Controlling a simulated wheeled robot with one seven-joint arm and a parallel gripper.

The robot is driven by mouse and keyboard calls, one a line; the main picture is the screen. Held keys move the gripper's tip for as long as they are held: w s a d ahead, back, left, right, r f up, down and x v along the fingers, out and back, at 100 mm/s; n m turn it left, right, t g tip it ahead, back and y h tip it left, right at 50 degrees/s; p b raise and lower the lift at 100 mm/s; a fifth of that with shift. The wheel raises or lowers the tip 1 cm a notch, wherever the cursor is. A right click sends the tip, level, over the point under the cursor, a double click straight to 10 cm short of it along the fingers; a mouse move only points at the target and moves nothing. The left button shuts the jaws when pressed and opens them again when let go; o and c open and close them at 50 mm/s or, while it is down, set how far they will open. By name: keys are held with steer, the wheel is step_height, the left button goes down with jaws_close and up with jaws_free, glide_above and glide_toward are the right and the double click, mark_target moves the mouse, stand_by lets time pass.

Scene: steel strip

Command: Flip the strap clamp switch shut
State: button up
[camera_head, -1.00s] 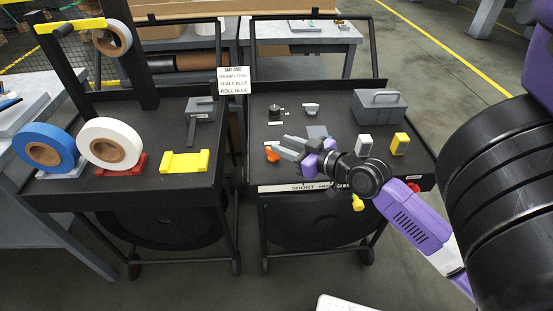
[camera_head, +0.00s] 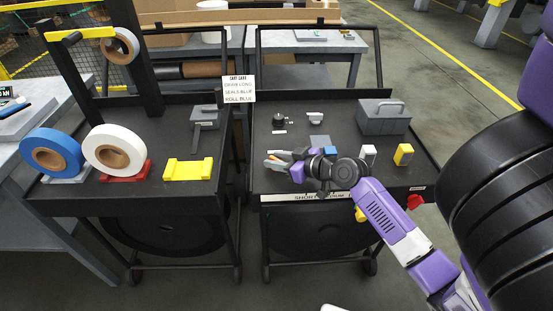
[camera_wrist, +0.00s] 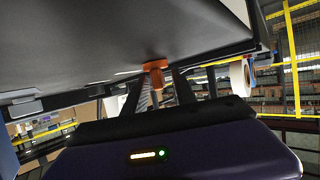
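A small orange switch (camera_head: 272,157) stands near the front left of the right cart's black top. It is partly hidden by my gripper (camera_head: 277,161) in the head view. In the wrist view the orange switch (camera_wrist: 156,75) shows a wide collar and a narrower stem, which lies between the two fingers of my gripper (camera_wrist: 160,92). The fingers are apart, with a gap visible beside the stem; touch cannot be told. The label by the switch is too small to read.
The right cart also holds a black knob (camera_head: 279,119), a small grey fitting (camera_head: 315,118), a grey box with a handle (camera_head: 382,118), a white block (camera_head: 368,154) and a yellow block (camera_head: 403,154). A red button (camera_head: 415,201) is on the front edge. Blue (camera_head: 52,155) and white (camera_head: 115,150) rolls stand left.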

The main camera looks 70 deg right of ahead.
steer(key=shift+w, duration=0.1)
jaws_close()
steer(key=shift+r+m+h+p, duration=0.15)
steer(key=shift+m+h+p, duration=0.15)
steer(key=shift+p, duration=0.4)
steer(key=shift+h+p, duration=0.3)
steer(key=shift+p, duration=0.05)
steer(key=m+g+h+p, duration=0.1)
steer(key=m+h+p, duration=0.1)
steer(key=p, duration=0.1)
steer(key=shift+r, duration=0.15)
steer(key=m+g+h+p, duration=0.1)
steer(key=m+p, duration=0.1)
steer(key=p, duration=0.1)
steer(key=shift+d+g+h, duration=0.1)
steer(key=shift+g+h, duration=0.2)
steer(key=shift+f+m+g+h+p, duration=0.3)
steer(key=shift+m+g+h+p, duration=0.1)
steer(key=shift+m+h+p, duration=0.15)
